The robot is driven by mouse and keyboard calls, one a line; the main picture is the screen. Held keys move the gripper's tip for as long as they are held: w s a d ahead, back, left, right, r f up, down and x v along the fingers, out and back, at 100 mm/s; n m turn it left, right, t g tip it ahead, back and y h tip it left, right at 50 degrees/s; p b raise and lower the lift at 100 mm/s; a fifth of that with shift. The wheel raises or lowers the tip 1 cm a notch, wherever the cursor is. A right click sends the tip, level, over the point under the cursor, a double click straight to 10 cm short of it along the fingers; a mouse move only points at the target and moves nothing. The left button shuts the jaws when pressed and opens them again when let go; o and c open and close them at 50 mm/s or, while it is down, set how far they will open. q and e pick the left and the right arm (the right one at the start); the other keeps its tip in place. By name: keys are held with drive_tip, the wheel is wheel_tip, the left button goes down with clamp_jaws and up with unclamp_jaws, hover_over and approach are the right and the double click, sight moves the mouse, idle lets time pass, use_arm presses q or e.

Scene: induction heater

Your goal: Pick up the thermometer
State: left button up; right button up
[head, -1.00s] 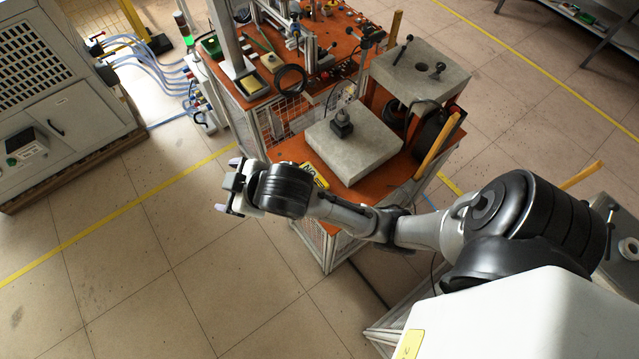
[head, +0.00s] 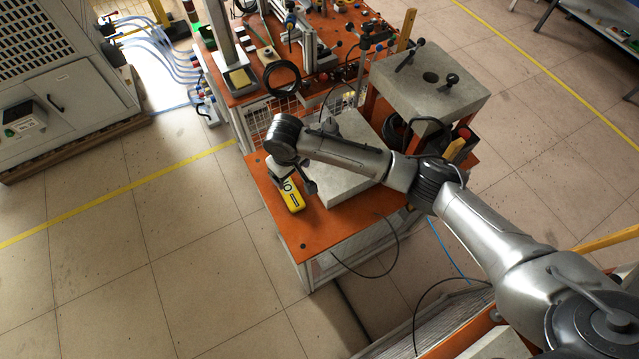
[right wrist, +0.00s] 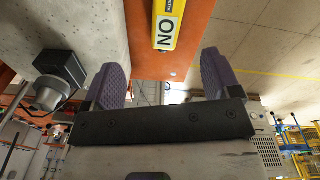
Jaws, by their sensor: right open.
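A yellow block-like device with a white label and dark lettering, which I take to be the thermometer (head: 290,194), lies on the orange tabletop beside the grey slab. In the right wrist view the yellow device (right wrist: 168,24) shows at the top, slightly right of centre, with "NO" on its label. My right gripper (right wrist: 162,80) is open and empty, its two purple fingertips apart, with the device beyond them. In the head view my right wrist is over the table at the device's far end, and the fingers are mostly hidden. My left gripper is not in view.
The grey slab (head: 335,188) lies right beside the device, partly under my right arm. A second grey block (head: 440,85) with black knobs stands to the right. A dark fixture (right wrist: 62,68) shows at left in the wrist view. Floor left of the table is clear.

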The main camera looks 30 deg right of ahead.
sight(293, 197)
drive_tip(key=f+m, duration=0.1)
drive_tip(key=f, duration=0.3)
drive_tip(key=f+m+b, duration=0.1)
drive_tip(key=f, duration=0.4)
drive_tip(key=a+f+m, duration=0.1)
drive_tip(key=f, duration=0.3)
drive_tip(key=shift+s+f+g+b, duration=0.3)
drive_tip(key=shift+s+f+g, duration=0.05)
drive_tip(key=shift+f+g, duration=0.05)
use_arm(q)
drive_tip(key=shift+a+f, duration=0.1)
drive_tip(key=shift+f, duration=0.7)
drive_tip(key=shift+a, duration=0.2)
use_arm(e)
drive_tip(key=c, duration=1.1)
